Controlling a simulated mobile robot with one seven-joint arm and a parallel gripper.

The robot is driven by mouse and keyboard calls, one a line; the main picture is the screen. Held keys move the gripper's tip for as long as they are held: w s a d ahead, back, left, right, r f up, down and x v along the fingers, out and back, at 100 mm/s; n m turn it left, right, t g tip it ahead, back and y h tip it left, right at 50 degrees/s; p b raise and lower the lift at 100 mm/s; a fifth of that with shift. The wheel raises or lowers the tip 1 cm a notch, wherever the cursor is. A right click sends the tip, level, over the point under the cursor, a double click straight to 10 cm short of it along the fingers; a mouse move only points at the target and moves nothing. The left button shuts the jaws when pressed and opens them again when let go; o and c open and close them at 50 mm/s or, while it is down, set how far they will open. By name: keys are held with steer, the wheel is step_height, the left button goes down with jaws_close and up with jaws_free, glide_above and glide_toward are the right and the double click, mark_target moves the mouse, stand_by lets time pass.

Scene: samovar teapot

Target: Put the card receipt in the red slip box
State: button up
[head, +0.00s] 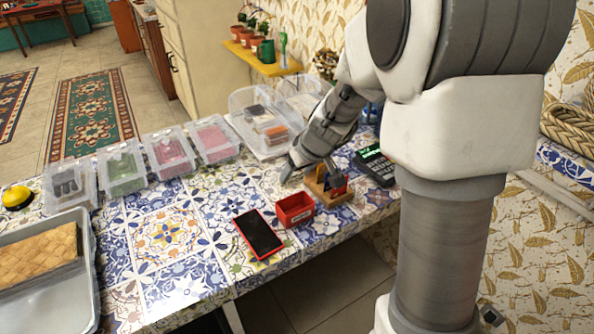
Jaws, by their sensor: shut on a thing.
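My gripper (308,172) is low over the table, behind the red box and beside a small wooden stand. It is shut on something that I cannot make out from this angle. I cannot pick out the card receipt; the gripper and arm may hide it. A dark card terminal (374,165) with a lit green screen stands to the right of the gripper.
The wooden stand (318,189) holds small blue and red items, close to the gripper. A red-edged dark tablet (258,233) lies left of the red box. Clear lidded bins (168,152) line the back. A grey tray (92,262) is at left. The tiled middle is free.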

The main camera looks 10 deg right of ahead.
step_height(320, 180, down, 7)
steer(key=b, duration=0.6)
steer(key=shift+f+b, duration=0.2)
steer(key=shift+b, duration=0.15)
steer(key=shift+b, duration=0.55)
stand_by(0.7)
stand_by(0.3)
steer(key=o, duration=1.3)
steer(key=shift+o, duration=0.2)
